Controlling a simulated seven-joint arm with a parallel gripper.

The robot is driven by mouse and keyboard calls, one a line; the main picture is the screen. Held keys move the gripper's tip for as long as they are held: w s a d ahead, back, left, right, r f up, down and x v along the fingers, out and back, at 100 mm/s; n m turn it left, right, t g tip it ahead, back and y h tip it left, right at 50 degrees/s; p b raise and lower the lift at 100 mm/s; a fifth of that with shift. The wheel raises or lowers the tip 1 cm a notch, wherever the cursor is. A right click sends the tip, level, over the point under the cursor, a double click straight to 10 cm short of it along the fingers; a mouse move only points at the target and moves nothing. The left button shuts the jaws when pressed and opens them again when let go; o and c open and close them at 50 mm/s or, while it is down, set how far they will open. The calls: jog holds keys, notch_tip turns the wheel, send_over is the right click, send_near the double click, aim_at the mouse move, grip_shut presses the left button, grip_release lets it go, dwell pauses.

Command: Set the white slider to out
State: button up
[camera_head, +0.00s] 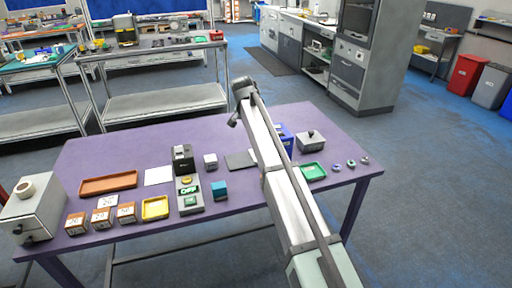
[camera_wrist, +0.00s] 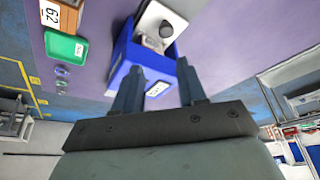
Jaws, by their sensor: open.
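No part is clearly recognisable as the white slider. A light grey box with a dark knob (camera_head: 310,141) stands at the right of the purple table; a pale unit with a round black knob (camera_wrist: 170,14) shows at the top of the wrist view. My gripper (camera_head: 234,121) is raised over the far side of the table in the head view. In the wrist view my gripper (camera_wrist: 160,88) is open, with its two fingers apart and nothing visibly held. A blue bin (camera_wrist: 125,60) with a white label appears beyond and between the fingers.
The purple table (camera_head: 130,150) carries an orange-brown tray (camera_head: 108,184), a yellow tray (camera_head: 155,207), a green tray (camera_head: 313,171) and several small boxes. A large grey box (camera_head: 35,210) stands at the left edge. My arm crosses the table and partly hides the blue bin (camera_head: 285,135).

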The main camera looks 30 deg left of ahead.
jog(key=x, duration=0.9)
jog(key=a+x, duration=0.1)
jog(key=x, duration=0.3)
jog(key=shift+s+a+f, duration=0.1)
jog(key=shift+s+f, duration=0.05)
jog(key=shift+f, duration=0.05)
jog(key=shift+c, duration=0.5)
grip_shut()
